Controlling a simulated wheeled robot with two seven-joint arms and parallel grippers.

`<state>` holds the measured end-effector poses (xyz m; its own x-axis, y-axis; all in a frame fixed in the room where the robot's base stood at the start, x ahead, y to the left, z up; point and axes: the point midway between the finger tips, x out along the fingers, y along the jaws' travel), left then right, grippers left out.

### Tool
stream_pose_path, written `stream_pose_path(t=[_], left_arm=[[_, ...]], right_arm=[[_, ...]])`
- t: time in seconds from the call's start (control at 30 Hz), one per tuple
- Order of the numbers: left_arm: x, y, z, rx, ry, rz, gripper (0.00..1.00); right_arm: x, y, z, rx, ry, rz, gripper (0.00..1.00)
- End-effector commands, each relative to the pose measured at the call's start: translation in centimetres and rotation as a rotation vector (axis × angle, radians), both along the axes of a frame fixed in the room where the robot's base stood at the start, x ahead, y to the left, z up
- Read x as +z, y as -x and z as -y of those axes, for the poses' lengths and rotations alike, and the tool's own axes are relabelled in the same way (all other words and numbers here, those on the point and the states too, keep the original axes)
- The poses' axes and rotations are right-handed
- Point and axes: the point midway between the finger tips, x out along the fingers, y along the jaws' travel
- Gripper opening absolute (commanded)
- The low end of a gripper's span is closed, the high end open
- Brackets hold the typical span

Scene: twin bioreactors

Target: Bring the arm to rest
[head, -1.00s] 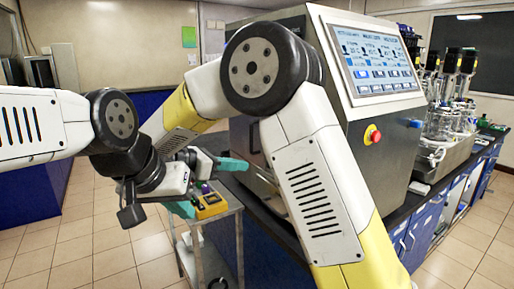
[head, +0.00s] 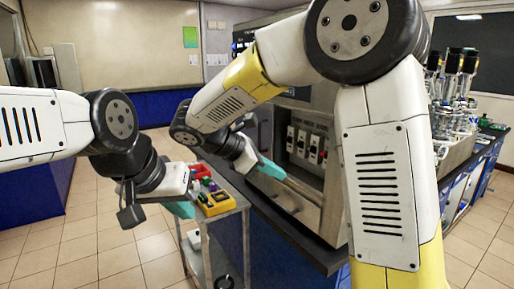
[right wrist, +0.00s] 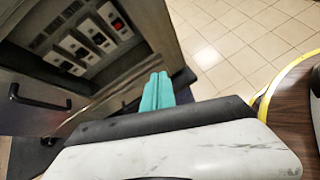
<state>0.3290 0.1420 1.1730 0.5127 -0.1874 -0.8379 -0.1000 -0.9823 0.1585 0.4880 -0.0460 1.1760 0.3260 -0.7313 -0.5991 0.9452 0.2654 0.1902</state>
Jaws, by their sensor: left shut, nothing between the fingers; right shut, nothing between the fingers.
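My left gripper (head: 181,209) has teal fingers pointing down to the right, in front of the small cart at the middle left of the head view. It is shut and empty. My right gripper (head: 270,169) has teal fingers near the open front of the grey bioreactor cabinet (head: 322,205). It is shut and empty, and its closed fingers also show in the right wrist view (right wrist: 157,92). My right arm crosses the middle and right of the head view and hides much of the cabinet.
A small cart (head: 238,204) carries a yellow box (head: 216,204) and other small coloured items. The dark bench (head: 285,228) runs under the cabinet. Glass vessels (head: 455,125) stand at the right. Tiled floor (head: 100,250) is free at the left.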

Motion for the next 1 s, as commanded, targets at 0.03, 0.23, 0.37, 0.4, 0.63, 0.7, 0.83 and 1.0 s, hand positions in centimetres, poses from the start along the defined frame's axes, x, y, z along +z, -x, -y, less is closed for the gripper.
stream_pose_path(t=[0.03, 0.23, 0.37, 0.4, 0.63, 0.7, 0.83, 1.0], left_arm=[[0.0, 0.0, 0.0, 0.000, 0.000, 0.000, 0.00], [0.0, 0.0, 0.0, 0.000, 0.000, 0.000, 0.00], [0.0, 0.0, 0.0, 0.000, 0.000, 0.000, 0.00], [0.0, 0.0, 0.0, 0.000, 0.000, 0.000, 0.00], [0.0, 0.0, 0.0, 0.000, 0.000, 0.000, 0.00], [0.0, 0.0, 0.0, 0.000, 0.000, 0.000, 0.00], [0.0, 0.0, 0.0, 0.000, 0.000, 0.000, 0.00], [0.0, 0.0, 0.0, 0.000, 0.000, 0.000, 0.00]], right_arm=[[0.1, 0.7, 1.4, -0.046, -0.056, 0.014, 0.00], [-0.7, 5.4, 6.7, -0.320, -0.392, 0.102, 0.00], [-1.4, 9.1, 8.9, -0.558, -0.664, 0.202, 0.00], [-1.5, 10.1, 9.2, -0.635, -0.748, 0.239, 0.00], [-1.4, 14.5, 9.8, -1.058, -1.209, 0.476, 0.00], [-1.1, 15.2, 9.7, -1.161, -1.321, 0.540, 0.00], [-0.6, 15.8, 9.7, -1.290, -1.467, 0.626, 0.00], [-0.3, 16.0, 9.6, -1.351, -1.534, 0.664, 0.00]])
